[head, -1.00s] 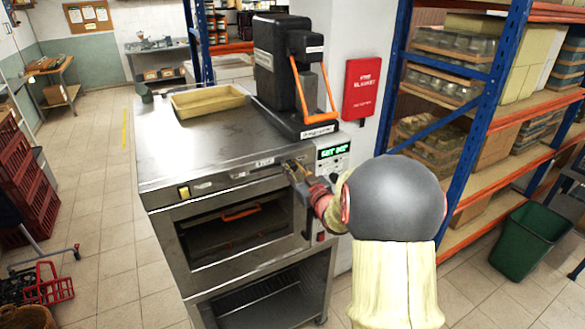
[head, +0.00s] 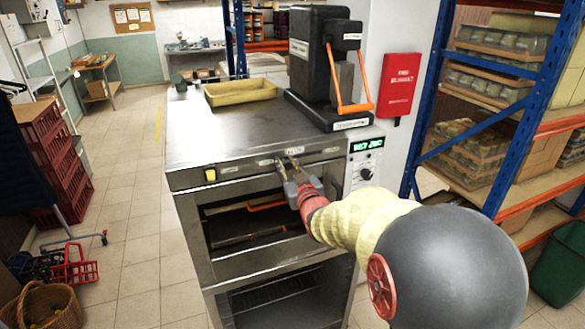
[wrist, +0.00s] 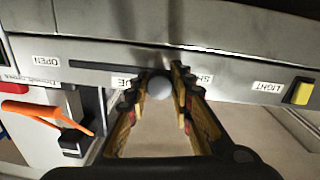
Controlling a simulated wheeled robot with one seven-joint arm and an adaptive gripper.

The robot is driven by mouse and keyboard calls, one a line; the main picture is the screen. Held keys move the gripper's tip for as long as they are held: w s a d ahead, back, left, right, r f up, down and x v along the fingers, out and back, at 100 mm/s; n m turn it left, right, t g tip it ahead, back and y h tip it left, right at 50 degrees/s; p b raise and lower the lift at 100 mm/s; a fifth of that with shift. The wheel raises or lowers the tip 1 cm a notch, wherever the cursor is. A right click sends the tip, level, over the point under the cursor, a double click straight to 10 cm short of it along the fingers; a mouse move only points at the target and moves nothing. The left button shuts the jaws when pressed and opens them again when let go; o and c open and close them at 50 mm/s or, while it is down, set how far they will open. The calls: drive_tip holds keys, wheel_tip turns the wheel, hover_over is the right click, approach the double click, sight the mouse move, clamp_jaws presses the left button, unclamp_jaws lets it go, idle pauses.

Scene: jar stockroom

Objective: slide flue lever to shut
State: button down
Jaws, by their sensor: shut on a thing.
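The flue lever shows in the wrist view as a round grey knob (wrist: 159,86) between my fingertips. My gripper (wrist: 160,74) is shut on it, with a finger on each side. The dark slot (wrist: 105,66) runs from beside the OPEN label (wrist: 46,62) toward the knob. The SHUT label (wrist: 204,79), partly covered by a finger, is close to the knob. The slot's end by SHUT is hidden. In the head view, my gripper (head: 287,164) is at the oven's front panel (head: 240,171); the lever is too small to make out there.
A yellow light switch (head: 210,175) is at the panel's left end. Below is the oven opening with an orange handle (head: 267,206). A black machine with an orange handle (head: 352,108) and a yellow tray (head: 240,93) stand on top. Blue shelving (head: 432,95) is at the right.

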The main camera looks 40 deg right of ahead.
drive_tip(key=shift+a, duration=0.15)
drive_tip(key=c, duration=1.5)
unclamp_jaws()
drive_tip(key=shift+w+a, duration=0.1)
drive_tip(key=shift+a, duration=0.05)
drive_tip(key=shift+c, duration=0.2)
drive_tip(key=v, duration=1.2)
